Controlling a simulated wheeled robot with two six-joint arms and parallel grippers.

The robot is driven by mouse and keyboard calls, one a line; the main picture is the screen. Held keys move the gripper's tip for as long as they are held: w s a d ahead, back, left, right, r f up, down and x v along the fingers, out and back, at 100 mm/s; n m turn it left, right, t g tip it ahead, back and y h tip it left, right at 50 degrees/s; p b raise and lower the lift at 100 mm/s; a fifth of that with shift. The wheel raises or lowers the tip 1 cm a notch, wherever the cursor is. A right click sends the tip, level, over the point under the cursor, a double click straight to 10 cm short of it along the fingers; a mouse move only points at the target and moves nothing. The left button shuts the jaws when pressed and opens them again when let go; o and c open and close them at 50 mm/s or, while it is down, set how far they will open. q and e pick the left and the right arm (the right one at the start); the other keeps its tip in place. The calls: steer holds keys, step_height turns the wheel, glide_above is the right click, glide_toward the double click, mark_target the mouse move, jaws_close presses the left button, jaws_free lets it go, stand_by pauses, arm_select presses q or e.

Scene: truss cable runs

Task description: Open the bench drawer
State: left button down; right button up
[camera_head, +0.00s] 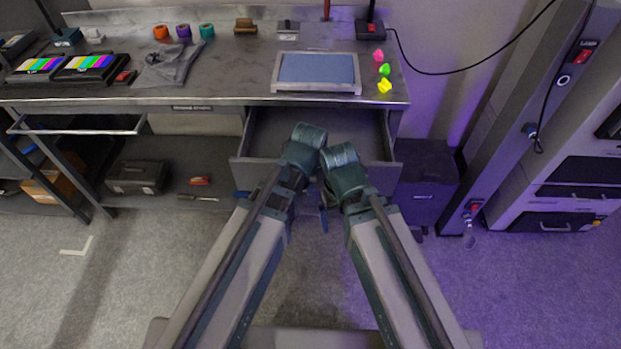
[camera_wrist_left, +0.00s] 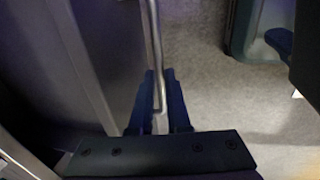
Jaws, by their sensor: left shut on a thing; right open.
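The bench drawer (camera_head: 362,130) stands pulled out under the right part of the bench, and its inside looks empty. Its front (camera_head: 384,178) is partly hidden behind my arms. In the left wrist view, my left gripper (camera_wrist_left: 158,82) has its blue fingers closed around the slim metal handle bar (camera_wrist_left: 152,36) beside the drawer front (camera_wrist_left: 85,60). In the head view its fingertips are mostly hidden by the arm. My right gripper (camera_head: 323,208) is open and empty, low in front of the drawer; only part of its blue fingers shows.
The bench top (camera_head: 235,75) holds a framed blue panel (camera_head: 318,68), tape rolls (camera_head: 184,31) and a grey cloth (camera_head: 170,65). A toolbox (camera_head: 137,176) and small tools lie on the lower shelf. A dark cabinet (camera_head: 426,180) stands right of the drawer. Floor in front is clear.

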arm_select(q)
steer(key=shift+s, duration=0.35)
steer(key=c, duration=0.9)
jaws_free()
